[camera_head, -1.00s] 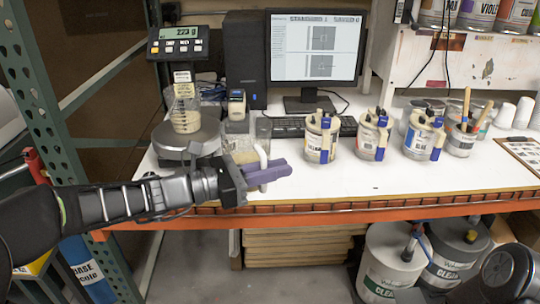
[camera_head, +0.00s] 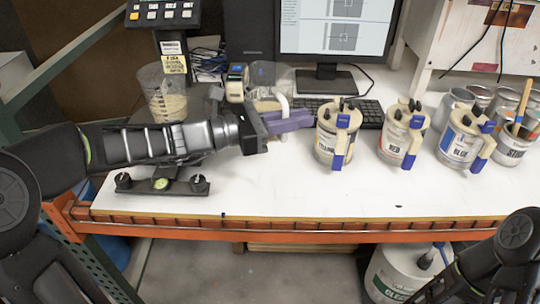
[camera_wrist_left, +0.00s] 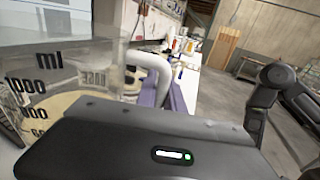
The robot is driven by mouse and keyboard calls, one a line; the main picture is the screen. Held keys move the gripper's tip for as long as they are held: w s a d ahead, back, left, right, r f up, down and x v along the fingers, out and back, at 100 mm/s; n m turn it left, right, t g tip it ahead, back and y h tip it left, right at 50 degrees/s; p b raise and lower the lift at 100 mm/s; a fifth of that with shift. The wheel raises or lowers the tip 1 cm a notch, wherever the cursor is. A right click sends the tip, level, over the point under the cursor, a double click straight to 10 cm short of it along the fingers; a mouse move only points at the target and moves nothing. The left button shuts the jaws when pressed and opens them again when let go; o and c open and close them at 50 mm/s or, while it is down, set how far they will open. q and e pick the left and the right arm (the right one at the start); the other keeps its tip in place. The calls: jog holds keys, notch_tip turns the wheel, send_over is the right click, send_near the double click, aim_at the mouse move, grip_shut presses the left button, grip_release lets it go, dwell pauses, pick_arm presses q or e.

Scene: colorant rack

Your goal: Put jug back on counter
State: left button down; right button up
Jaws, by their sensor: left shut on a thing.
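The clear jug (camera_head: 272,78) shows above and behind my left gripper (camera_head: 298,118) in the head view. Its pale handle (camera_head: 284,107) is at the purple fingers, which are shut on it. In the left wrist view the jug's wall (camera_wrist_left: 50,62) with ml marks fills the left side, with cream-coloured contents low in it, and its handle (camera_wrist_left: 150,68) is beside the purple fingers (camera_wrist_left: 162,98). The white counter (camera_head: 300,190) lies below. My gripper hides the jug's base, so I cannot tell whether it touches the counter. My right gripper is out of view.
Yellow, red and blue cans (camera_head: 335,140) with clamps stand right of the gripper. A keyboard (camera_head: 365,112) lies behind. The front counter is clear.

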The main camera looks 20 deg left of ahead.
pick_arm(q)
notch_tip(320, 180, down, 6)
dwell(0.5)
jog(key=shift+f, duration=0.1)
jog(key=shift+f, duration=1.9)
jog(key=c, duration=1.9)
grip_release()
jog(key=shift+f+b, duration=0.2)
jog(key=shift+b, duration=0.1)
jog(key=o, duration=0.4)
jog(key=shift+o, duration=0.2)
jog(key=shift+r, duration=0.1)
